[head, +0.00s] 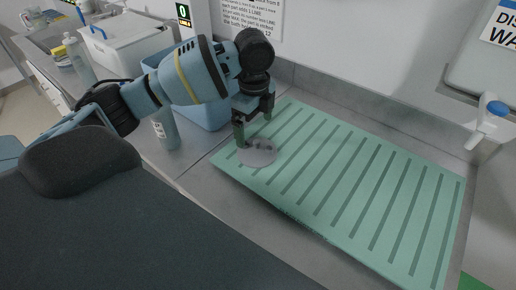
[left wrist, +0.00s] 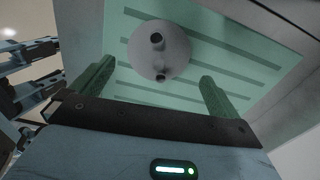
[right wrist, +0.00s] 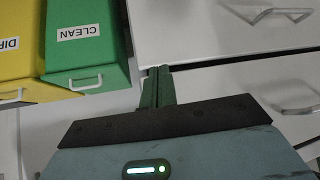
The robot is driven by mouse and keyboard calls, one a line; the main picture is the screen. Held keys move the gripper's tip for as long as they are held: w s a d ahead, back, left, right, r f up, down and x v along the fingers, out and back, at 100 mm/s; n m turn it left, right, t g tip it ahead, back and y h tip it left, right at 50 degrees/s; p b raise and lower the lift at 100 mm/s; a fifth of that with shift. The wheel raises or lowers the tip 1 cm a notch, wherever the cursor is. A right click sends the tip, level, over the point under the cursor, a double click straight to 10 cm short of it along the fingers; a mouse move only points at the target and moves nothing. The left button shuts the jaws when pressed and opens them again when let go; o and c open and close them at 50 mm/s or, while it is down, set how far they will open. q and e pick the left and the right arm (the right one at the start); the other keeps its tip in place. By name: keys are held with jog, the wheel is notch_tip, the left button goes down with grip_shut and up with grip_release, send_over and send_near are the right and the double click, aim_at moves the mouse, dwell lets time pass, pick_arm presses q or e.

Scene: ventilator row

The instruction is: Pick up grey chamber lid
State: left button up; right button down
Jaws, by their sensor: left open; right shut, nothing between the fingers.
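The grey chamber lid (head: 257,153) is a round disc lying on the green ribbed mat (head: 340,180), near its left corner. In the left wrist view the lid (left wrist: 172,55) shows short round ports on top. My left gripper (head: 255,132) points down just above the lid in the head view. In the left wrist view its two fingers (left wrist: 152,90) are spread wide, with the lid ahead of the gap between them and nothing held. My right gripper (right wrist: 157,88) is shut and empty, away from the mat; it does not show in the head view.
A blue bin (head: 205,112) stands beside the mat's left corner, with a grey-blue bottle (head: 166,130) next to it. A wall dispenser with a blue knob (head: 493,112) is at right. The right wrist view shows green (right wrist: 88,40) and yellow (right wrist: 20,65) bins and drawers. Most of the mat is clear.

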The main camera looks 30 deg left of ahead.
aim_at(257, 141)
pick_arm(q)
jog(key=shift+f, duration=0.75)
jog(key=shift+d+f, duration=0.2)
jog(key=shift+f, duration=1.05)
jog(key=shift+d+f, duration=0.15)
jog(key=shift+f, duration=1.1)
jog(key=c, duration=0.9)
jog(key=shift+s, duration=0.1)
jog(key=shift+c, duration=0.6)
jog(key=shift+f, duration=0.1)
jog(key=shift+c, duration=0.4)
jog(key=shift+r, duration=0.4)
jog(key=shift+c, duration=0.8)
jog(key=shift+r, duration=0.55)
jog(key=c, duration=0.8)
notch_tip(257, 141, up, 8)
jog(key=shift+r, duration=0.15)
grip_shut()
